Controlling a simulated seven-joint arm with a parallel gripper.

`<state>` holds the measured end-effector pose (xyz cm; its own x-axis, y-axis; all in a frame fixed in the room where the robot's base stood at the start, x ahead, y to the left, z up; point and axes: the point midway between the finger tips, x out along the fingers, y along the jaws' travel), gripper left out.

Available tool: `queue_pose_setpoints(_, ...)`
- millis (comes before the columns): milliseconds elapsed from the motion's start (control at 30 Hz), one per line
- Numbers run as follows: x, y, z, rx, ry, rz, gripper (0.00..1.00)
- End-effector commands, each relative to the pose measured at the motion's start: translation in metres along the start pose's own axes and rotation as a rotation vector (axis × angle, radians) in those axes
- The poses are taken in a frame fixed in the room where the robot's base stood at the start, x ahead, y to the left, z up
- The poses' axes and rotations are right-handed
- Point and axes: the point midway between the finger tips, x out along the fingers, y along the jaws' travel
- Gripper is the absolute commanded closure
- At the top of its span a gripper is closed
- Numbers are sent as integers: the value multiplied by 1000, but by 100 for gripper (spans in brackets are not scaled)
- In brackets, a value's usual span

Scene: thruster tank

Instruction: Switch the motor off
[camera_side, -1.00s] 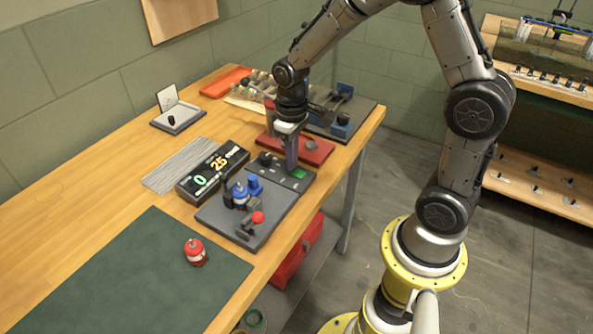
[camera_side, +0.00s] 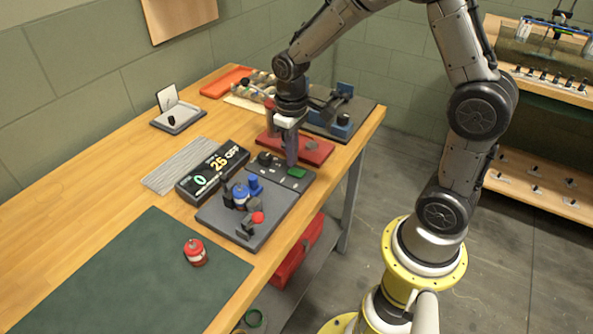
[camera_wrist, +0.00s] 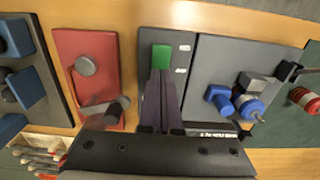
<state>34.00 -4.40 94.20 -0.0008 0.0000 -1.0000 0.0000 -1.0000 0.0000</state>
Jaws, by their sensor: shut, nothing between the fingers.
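The control panel (camera_side: 268,174) is a dark grey plate with a black knob (camera_side: 264,158) and a green rocker switch (camera_side: 297,173). The switch also shows in the wrist view (camera_wrist: 161,57). My gripper (camera_side: 291,163) is shut and empty, pointing down over the panel. Its fingertips appear just above the panel beside the green switch; whether they touch it I cannot tell. The display box (camera_side: 213,172) reads a yellow "26" and "OFF", with a green "0" at its left. The blue motor (camera_side: 240,194) sits in the grey test stand.
A red-knobbed lever (camera_side: 257,218) stands on the test stand's front. A red plate (camera_side: 312,150) lies just behind the panel. A red-and-white motor (camera_side: 195,252) stands on the green mat (camera_side: 120,275). The mat is otherwise clear.

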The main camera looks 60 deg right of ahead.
Motion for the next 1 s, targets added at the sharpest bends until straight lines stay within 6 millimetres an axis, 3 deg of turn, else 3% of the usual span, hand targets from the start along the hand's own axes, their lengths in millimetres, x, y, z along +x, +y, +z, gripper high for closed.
queue_pose_setpoints(600, -45, 0, -1, 0, 3, 0, 100)
queue_pose_setpoints(1000, -50, 0, 0, -1, 1, 0, 100)
